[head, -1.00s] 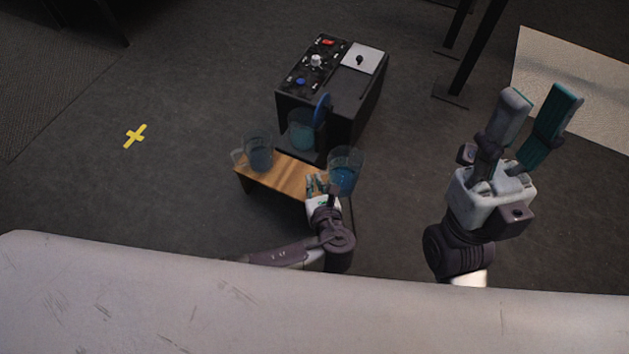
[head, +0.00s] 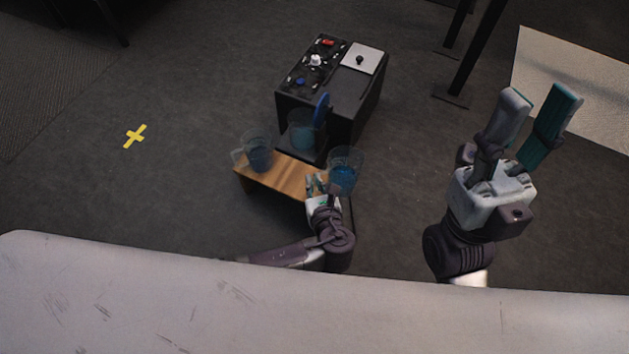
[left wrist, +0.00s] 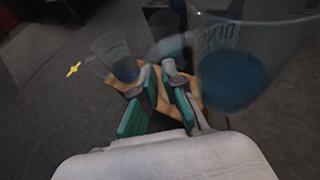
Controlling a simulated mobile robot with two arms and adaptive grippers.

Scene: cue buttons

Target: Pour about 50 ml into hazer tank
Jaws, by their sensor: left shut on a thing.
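The hazer is a black box (head: 350,100) on the floor. Its small clear tank (head: 301,132), with bluish contents, sits at the front beside a raised blue cap (head: 321,109). My left gripper (head: 316,183) is shut at the side of a clear measuring cup (head: 345,172) holding blue liquid. The grip point itself is hard to make out. This cup looks close to upright, right of the wooden stand and in front of the hazer. It fills the upper right of the left wrist view (left wrist: 235,75), right of the fingers (left wrist: 158,80). My right gripper (head: 538,105) is open and empty.
A second clear cup with bluish contents (head: 257,152) stands on the left end of the low wooden stand (head: 285,178). The hazer top has knobs and a red switch (head: 327,43). Dark legs (head: 470,50) stand at the upper right. Floor left of the stand is clear.

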